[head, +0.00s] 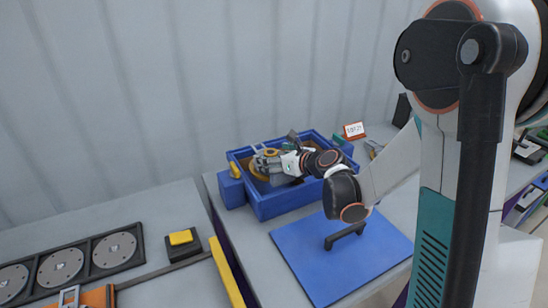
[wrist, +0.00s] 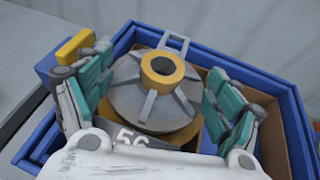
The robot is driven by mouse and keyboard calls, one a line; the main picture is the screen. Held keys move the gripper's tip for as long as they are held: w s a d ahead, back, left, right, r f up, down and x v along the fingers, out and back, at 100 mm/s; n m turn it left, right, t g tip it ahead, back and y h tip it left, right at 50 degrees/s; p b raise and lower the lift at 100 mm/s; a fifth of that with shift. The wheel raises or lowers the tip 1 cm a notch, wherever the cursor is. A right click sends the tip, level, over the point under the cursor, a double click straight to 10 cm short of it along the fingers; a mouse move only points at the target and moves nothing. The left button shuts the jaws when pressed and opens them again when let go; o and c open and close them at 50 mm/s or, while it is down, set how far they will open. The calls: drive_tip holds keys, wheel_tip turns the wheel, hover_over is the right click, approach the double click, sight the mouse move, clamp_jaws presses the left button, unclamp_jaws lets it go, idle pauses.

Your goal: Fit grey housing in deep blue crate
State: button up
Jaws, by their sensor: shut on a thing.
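The grey housing (wrist: 143,94) is a round, ribbed part with a yellow ring around a central hole and a grey loop handle. In the wrist view it sits between the two teal fingers of my gripper (wrist: 160,95), which is shut on it. The deep blue crate (head: 281,205) stands on the table, and the housing is inside its rim outline, toward the left part. The crate also shows in the wrist view (wrist: 299,128). In the head view my gripper (head: 275,163) and arm partly cover the housing. I cannot tell whether the housing touches the crate floor.
Brown dividers (wrist: 262,97) show inside the crate. A blue mat (head: 310,258) lies in front of it, and a small sign (head: 354,130) stands behind. At left are a black rack with grey discs (head: 60,265), a yellow button (head: 181,238) and a yellow bar (head: 226,272).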

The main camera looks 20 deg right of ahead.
drive_tip(key=shift+f+b, duration=1.9)
drive_tip(key=shift+f, duration=0.3)
idle(0.6)
drive_tip(key=o, duration=1.3)
